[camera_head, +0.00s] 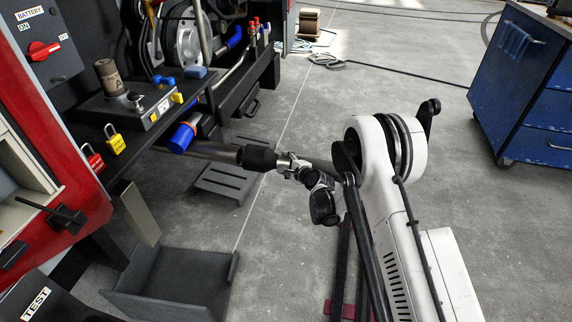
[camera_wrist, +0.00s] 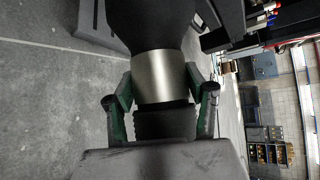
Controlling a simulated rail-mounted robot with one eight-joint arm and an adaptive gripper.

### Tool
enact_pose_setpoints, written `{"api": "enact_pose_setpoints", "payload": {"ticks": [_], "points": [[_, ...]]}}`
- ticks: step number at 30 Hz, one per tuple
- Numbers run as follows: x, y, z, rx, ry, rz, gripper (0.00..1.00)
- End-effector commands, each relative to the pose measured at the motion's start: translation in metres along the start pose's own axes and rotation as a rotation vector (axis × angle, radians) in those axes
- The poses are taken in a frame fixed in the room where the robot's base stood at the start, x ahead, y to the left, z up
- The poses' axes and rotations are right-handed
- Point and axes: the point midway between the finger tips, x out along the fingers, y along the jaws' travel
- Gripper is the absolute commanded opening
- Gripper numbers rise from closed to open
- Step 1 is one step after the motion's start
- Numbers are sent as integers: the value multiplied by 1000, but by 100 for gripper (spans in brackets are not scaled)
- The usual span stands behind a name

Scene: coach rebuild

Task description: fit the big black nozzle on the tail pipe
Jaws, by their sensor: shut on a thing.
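The big black nozzle (camera_head: 258,158) is in my gripper (camera_head: 288,163), held roughly level at the end of the grey tail pipe (camera_head: 212,151). In the head view the nozzle's black end meets the pipe's end in line with it. I cannot tell whether it is around the pipe or only against it. In the wrist view the black nozzle (camera_wrist: 154,22) fills the top middle, with a silver collar (camera_wrist: 160,76) behind it. My gripper's green-padded fingers (camera_wrist: 161,97) are shut on either side of the collar. The pipe is hidden behind the nozzle there.
The red coach side with a black shelf (camera_head: 150,112) is at left, bearing a yellow padlock (camera_head: 115,140) and a red padlock (camera_head: 93,158). A blue cylinder (camera_head: 181,138) sits just above the pipe. A dark open tray (camera_head: 165,290) is below. A blue cabinet (camera_head: 520,90) stands far right.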

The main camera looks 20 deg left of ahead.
Motion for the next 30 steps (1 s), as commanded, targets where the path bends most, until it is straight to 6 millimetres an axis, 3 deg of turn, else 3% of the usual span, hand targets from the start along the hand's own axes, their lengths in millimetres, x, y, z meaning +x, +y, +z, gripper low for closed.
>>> {"api": "enact_pose_setpoints", "payload": {"ticks": [30], "points": [[3, -1, 10, 2, 0, -2, 11]]}}
